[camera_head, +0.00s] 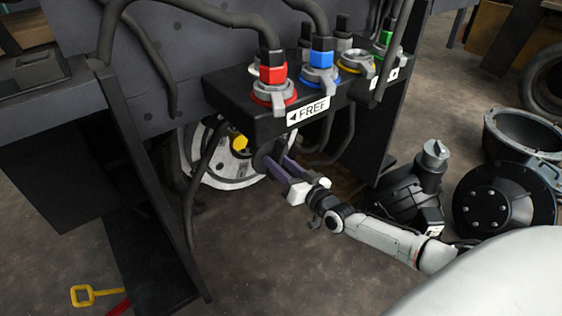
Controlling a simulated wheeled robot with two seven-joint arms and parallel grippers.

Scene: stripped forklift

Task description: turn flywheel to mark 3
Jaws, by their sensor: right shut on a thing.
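The flywheel (221,171) is a pale disc with dark slots, low behind the black connector block. A yellow piece (239,143) shows at its upper right part. I cannot read any mark numbers on it. My right gripper (272,163) reaches in from the lower right, its purple fingers at the flywheel's right side under the block. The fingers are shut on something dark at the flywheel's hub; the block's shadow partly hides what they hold. My left gripper does not show.
Cables hang around the flywheel. A dark upright plate (150,190) stands left. Round black parts (503,195) lie right. A yellow tool (92,295) lies on the floor.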

